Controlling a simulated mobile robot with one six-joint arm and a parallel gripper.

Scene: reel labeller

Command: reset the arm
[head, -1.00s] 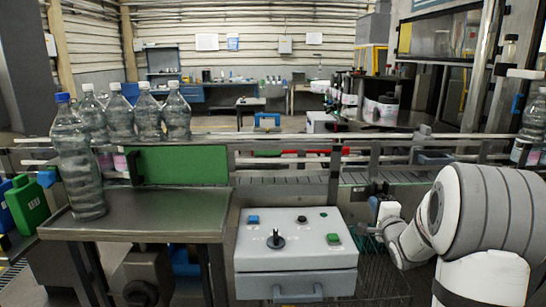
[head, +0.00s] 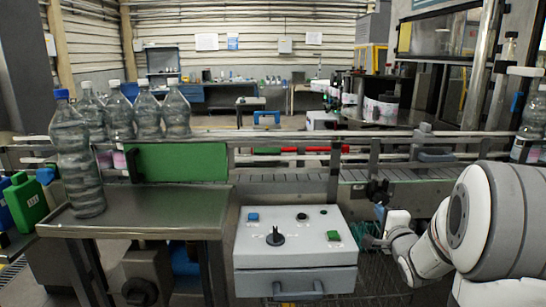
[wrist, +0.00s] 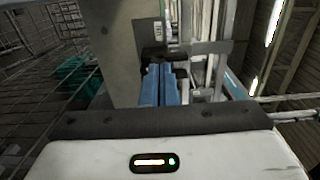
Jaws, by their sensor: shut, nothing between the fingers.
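My arm is at the right of the head view, with its white and grey links low in front of the conveyor. My gripper (head: 373,241) is small there, just right of the control box, and its fingers are hard to make out. In the wrist view, the two blue fingers of my gripper (wrist: 158,84) lie side by side, shut, with nothing seen between them. A grey upright panel (wrist: 132,50) is close by on their left.
The grey control box (head: 295,250) has a black knob and blue and green buttons. A blue-capped bottle (head: 78,160) stands on the metal table (head: 150,215) at left. The conveyor (head: 290,184) runs behind. A wire mesh (wrist: 45,60) shows left in the wrist view.

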